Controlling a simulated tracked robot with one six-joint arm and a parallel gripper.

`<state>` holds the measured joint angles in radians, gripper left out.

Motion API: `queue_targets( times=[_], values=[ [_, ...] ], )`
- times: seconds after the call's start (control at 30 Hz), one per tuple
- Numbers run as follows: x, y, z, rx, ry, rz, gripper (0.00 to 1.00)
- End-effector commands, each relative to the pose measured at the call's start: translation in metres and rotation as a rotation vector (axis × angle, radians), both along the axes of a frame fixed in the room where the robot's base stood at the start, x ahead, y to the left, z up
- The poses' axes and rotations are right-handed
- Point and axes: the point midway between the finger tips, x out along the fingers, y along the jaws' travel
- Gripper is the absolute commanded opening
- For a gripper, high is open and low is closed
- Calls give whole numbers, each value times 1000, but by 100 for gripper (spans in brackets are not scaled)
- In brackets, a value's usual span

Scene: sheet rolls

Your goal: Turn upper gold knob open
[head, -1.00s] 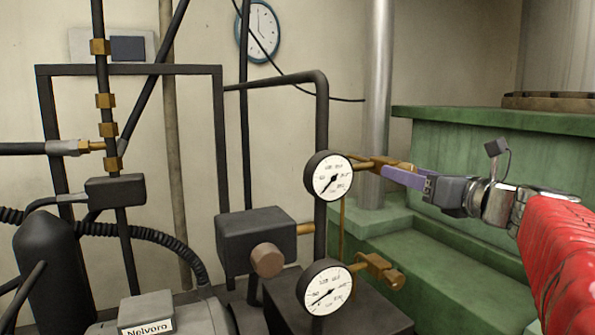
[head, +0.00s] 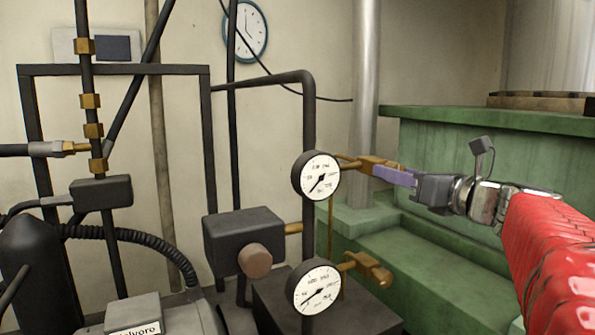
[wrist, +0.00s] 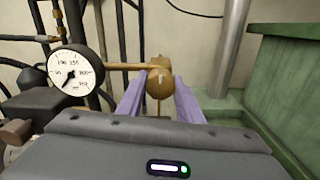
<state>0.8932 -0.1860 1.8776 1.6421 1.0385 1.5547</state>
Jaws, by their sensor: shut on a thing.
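The upper gold knob (head: 369,162) sits on a gold stem to the right of the upper white-faced gauge (head: 316,176). In the wrist view the knob (wrist: 160,77) lies between my two purple fingers, and my gripper (head: 388,173) is shut on it. The near finger hides part of the knob in the head view. The wrist view shows a pale mark on the knob's face. A lower gold knob (head: 376,273) sticks out to the right of the lower gauge (head: 314,287), apart from my gripper.
A dark pipe (head: 309,115) carries the gauges. A dark box with a brown round knob (head: 254,260) stands to the left. A green stepped block (head: 440,150) and a grey vertical pipe (head: 365,100) stand behind and right of my gripper.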

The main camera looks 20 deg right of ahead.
Motion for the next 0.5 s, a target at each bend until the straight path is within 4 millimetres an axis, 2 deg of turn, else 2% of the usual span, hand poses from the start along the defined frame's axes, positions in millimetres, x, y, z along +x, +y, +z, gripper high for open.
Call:
queue_targets(
  times=[0.27,0.5],
  values=[
    [0,-1,0,-73,-11,-4,10],
    [0,-1,0,-226,-32,-4,10]
  ],
)
